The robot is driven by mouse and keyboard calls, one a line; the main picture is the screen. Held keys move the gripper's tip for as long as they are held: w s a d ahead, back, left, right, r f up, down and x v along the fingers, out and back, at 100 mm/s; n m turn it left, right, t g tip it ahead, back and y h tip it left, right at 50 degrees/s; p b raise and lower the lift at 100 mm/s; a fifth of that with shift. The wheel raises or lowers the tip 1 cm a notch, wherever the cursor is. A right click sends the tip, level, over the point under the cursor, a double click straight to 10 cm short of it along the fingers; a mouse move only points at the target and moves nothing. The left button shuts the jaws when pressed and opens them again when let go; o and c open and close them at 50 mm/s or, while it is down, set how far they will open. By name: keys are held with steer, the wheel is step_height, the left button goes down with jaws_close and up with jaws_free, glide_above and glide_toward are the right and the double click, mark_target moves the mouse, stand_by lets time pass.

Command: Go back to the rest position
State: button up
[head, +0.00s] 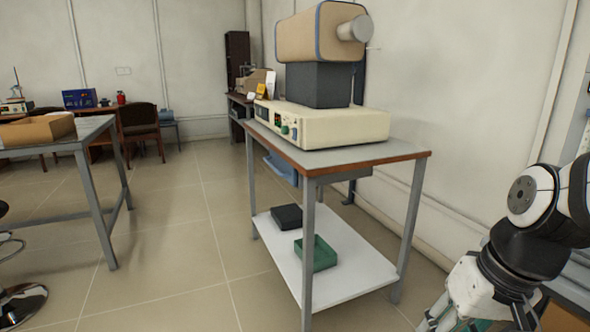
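My arm (530,215), white and black, comes in at the right edge of the head view and bends down to the bottom edge. Its lower end is cut off by the frame, and no fingertips show clearly, so I cannot tell whether my gripper is open or holds anything. The muffle furnace (318,35), a tan rounded body with a light round end piece, sits on a dark block over a cream control unit (328,128). The unit stands on a grey-topped table (375,155) to the left of my arm. My arm appears apart from this table.
The table's white lower shelf (345,275) holds a green open box (316,254) and a black box (287,217). Another table (85,135) with a cardboard box (37,131) stands at left. A stool (18,300) is at the lower left. Floor between the tables is clear.

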steer(key=s+a+r+g+h, duration=0.1)
steer(key=s+r, duration=0.2)
steer(key=s, duration=0.5)
steer(key=s+a+r+h, duration=0.1)
steer(key=s+a+r, duration=0.15)
steer(key=s, duration=0.55)
step_height(320, 180, up, 24)
steer(key=t+p, duration=0.3)
steer(key=p, duration=1.9)
steer(key=shift+d+n+p, duration=0.4)
steer(key=shift+d, duration=0.05)
